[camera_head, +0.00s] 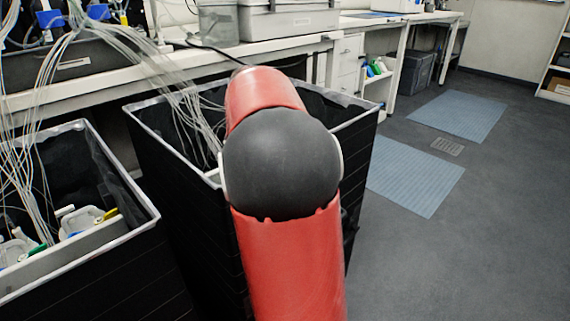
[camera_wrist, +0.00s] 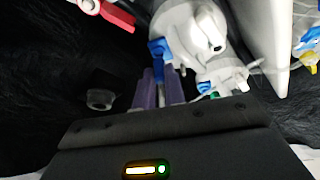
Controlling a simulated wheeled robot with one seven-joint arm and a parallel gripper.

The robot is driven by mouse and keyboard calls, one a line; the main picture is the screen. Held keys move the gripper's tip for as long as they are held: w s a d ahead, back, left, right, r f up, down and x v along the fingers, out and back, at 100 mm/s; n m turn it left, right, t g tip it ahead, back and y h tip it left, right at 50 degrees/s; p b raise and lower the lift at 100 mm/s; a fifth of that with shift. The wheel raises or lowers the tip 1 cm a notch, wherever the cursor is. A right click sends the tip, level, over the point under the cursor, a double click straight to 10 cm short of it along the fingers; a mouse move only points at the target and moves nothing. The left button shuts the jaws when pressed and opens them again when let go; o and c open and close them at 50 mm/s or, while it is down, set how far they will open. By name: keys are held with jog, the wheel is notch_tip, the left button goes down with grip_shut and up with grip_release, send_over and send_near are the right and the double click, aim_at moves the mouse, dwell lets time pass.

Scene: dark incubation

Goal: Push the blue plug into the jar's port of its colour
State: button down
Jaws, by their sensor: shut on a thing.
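In the wrist view my gripper (camera_wrist: 160,80) has two purple fingers, shut on the blue plug (camera_wrist: 158,48). The plug sticks out past the fingertips. Just beyond and to its right is a white rounded jar part (camera_wrist: 196,22) with a small dark opening. The plug appears close to this white part; I cannot tell whether they touch. A smaller white fitting (camera_wrist: 222,74) with blue and green bits lies to the right of the fingers. In the head view my own arm hides my gripper, the plug and this jar.
A black-lined bin (camera_head: 150,115) surrounds my arm's reach. A second bin (camera_head: 150,205) at left holds white jars with coloured fittings. Loose clear tubes (camera_head: 165,75) hang from the bench. In the wrist view, a red piece (camera_wrist: 110,14) is at upper left and a white wall (camera_wrist: 262,40) at right.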

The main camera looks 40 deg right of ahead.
jog(key=shift+f+b, duration=0.55)
jog(key=shift+f, duration=0.25)
